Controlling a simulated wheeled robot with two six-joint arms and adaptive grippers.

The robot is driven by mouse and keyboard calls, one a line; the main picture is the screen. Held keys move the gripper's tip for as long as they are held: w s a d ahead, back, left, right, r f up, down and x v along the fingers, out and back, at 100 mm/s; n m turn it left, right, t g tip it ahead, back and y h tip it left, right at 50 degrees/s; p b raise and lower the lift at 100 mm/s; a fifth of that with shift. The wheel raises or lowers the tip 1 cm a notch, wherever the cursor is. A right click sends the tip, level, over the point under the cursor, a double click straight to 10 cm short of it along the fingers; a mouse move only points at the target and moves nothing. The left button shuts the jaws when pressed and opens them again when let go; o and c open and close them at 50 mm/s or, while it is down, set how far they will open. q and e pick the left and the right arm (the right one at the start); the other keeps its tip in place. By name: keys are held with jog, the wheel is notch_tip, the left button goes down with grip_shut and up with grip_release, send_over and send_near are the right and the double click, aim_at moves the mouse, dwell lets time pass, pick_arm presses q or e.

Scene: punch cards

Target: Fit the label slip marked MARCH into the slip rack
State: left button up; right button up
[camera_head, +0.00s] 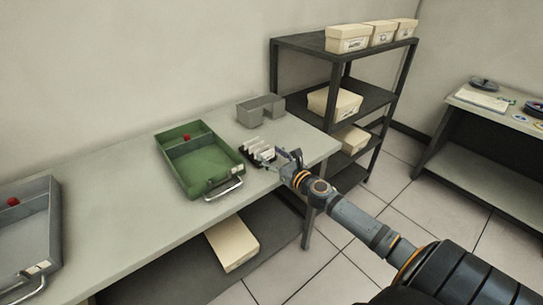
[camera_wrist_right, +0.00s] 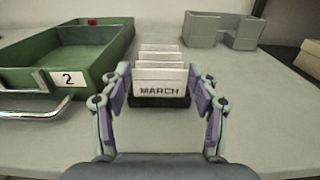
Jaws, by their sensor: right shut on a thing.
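The white label slip marked MARCH (camera_wrist_right: 160,82) stands upright between the fingers of my right gripper (camera_wrist_right: 160,88), its lettering facing the wrist camera. My right gripper is shut on it; it also shows in the head view (camera_head: 288,163) at the front of the slip rack. The dark slip rack (camera_wrist_right: 158,102) holds several white slips upright in a row behind the MARCH slip; it also shows in the head view (camera_head: 262,163). The slip's lower edge meets the rack's dark front, but I cannot tell whether it is seated. My left gripper is out of view.
A green tray (camera_head: 212,188) labelled 2, with a red knob and metal handle, stands left of the rack. A grey divided holder (camera_head: 262,108) is behind it. A grey tray (camera_head: 52,215) is at far left. A shelf with cream boxes (camera_head: 347,38) stands beyond the table.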

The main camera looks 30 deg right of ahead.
jog(key=o, duration=0.8)
jog(key=shift+r, duration=0.1)
notch_tip(320, 180, up, 10)
jog(key=shift+f, duration=0.1)
dwell(0.8)
